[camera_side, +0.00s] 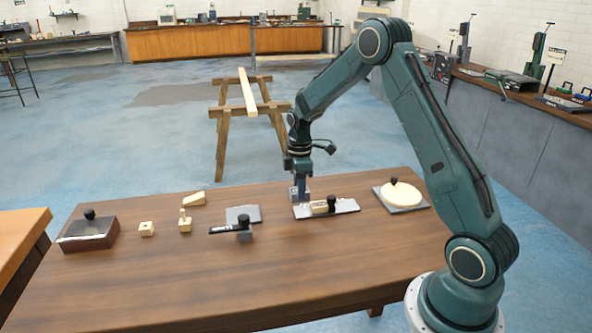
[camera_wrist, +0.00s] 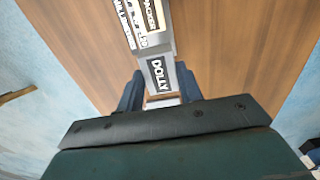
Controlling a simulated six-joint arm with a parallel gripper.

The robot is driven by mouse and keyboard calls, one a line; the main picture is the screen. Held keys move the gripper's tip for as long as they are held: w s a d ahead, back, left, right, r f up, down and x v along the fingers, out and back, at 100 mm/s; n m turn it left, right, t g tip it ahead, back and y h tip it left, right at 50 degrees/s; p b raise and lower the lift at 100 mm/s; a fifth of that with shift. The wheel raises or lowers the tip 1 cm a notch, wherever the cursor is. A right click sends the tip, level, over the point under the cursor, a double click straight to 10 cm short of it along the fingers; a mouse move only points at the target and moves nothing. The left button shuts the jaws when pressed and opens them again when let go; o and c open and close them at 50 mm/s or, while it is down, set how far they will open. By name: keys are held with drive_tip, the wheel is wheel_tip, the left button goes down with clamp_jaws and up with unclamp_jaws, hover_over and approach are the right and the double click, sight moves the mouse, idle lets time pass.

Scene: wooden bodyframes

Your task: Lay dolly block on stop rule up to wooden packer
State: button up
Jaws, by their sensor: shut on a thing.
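The dolly block (camera_wrist: 158,75), grey with a DOLLY label, is between the two fingers of my gripper (camera_wrist: 160,88) in the wrist view. My gripper is shut on it. In the side view my gripper (camera_side: 299,194) is low at the left end of the stop rule (camera_side: 347,206), a flat grey strip on the table. The wooden packer (camera_side: 319,208), pale with a black knob beside it, lies on the rule just right of my gripper. In the wrist view the packer (camera_wrist: 153,14) is just ahead of the dolly block. I cannot tell whether they touch, or whether the block rests on the rule.
A round cream disc (camera_side: 401,194) on a grey plate is at the right. A black-knobbed tool (camera_side: 243,231), a grey plate (camera_side: 243,214), a wedge (camera_side: 195,199), small wooden blocks (camera_side: 146,229) and a brown box (camera_side: 88,238) are left. The table front (camera_side: 220,290) is clear.

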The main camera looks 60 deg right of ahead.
drive_tip(key=shift+f, duration=1.75)
drive_tip(key=shift+f, duration=0.55)
drive_tip(key=shift+s+d, duration=0.25)
drive_tip(key=shift+d, duration=0.05)
idle(2.2)
drive_tip(key=o, duration=1.2)
drive_tip(key=shift+c, duration=0.2)
wheel_tip(320, 180, up, 14)
